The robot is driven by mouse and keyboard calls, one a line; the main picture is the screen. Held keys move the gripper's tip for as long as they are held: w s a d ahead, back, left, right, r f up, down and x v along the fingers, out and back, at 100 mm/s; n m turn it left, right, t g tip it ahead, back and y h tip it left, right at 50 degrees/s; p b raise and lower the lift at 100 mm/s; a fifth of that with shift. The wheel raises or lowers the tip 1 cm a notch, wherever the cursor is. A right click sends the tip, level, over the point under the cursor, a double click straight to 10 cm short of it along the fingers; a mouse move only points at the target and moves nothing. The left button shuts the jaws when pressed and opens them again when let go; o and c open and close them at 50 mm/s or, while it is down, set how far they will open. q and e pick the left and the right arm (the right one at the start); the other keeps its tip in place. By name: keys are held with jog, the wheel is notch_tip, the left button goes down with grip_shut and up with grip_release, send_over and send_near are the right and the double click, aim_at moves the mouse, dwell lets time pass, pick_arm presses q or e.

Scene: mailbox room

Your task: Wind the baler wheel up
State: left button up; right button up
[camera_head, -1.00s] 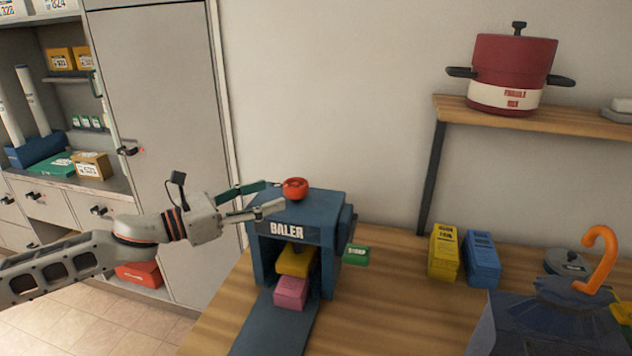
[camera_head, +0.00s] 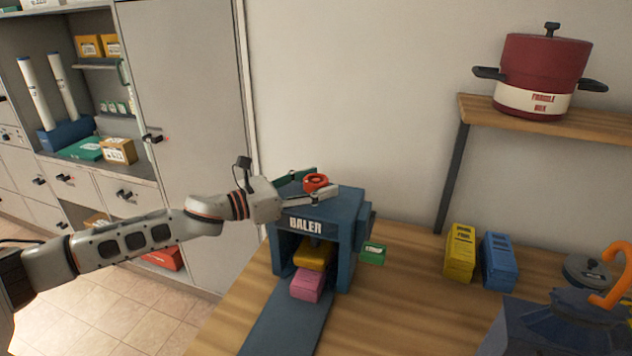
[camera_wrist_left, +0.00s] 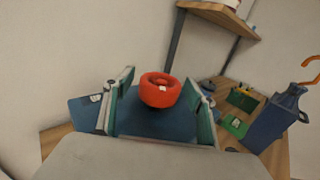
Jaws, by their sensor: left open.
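The red baler wheel (camera_head: 316,182) sits on top of the blue baler (camera_head: 345,207), which stands on the wooden table. My left gripper (camera_head: 312,187) is open, with its fingers on either side of the wheel in the head view. In the left wrist view the wheel (camera_wrist_left: 160,90) shows between the two open fingers, with gaps on both sides and no visible contact. A yellow block (camera_head: 313,255) and a pink block (camera_head: 307,285) are in the baler's front opening. My right gripper is not in view.
A green box (camera_head: 373,253) is at the baler's right side. Yellow (camera_head: 460,252) and blue (camera_head: 499,260) boxes stand further right on the table (camera_head: 400,310). A shelf (camera_head: 468,108) with a red pot (camera_head: 541,75) is above. A grey cabinet (camera_head: 190,120) is behind my left arm.

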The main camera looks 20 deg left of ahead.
pick_arm(q)
jog(key=c, duration=1.1)
jog(key=shift+c, duration=0.2)
jog(key=shift+n+t+y, duration=0.3)
jog(key=shift+y, duration=0.1)
jog(key=n+t+y, duration=0.1)
jog(key=y, duration=0.1)
jog(key=n+t+y, duration=0.1)
jog(key=n+y, duration=0.1)
jog(key=shift+s+d+t, duration=0.1)
jog(key=shift+d+t, duration=0.1)
jog(key=shift+t, duration=0.2)
jog(key=n+y, duration=0.2)
jog(key=y, duration=0.1)
jog(key=n+t+y, duration=0.1)
jog(key=n+y, duration=0.1)
jog(key=y, duration=0.1)
jog(key=shift+t+y, duration=0.3)
jog(key=n+y, duration=0.4)
jog(key=y, duration=0.1)
jog(key=shift+a+n+g+y, duration=0.1)
jog(key=shift+n+g+y, duration=0.75)
jog(key=shift+y, duration=0.65)
jog(key=shift+a+n+g+y, duration=0.1)
jog(key=shift+n+g+y, duration=0.55)
jog(key=shift+n+y, duration=0.65)
jog(key=shift+y, duration=0.5)
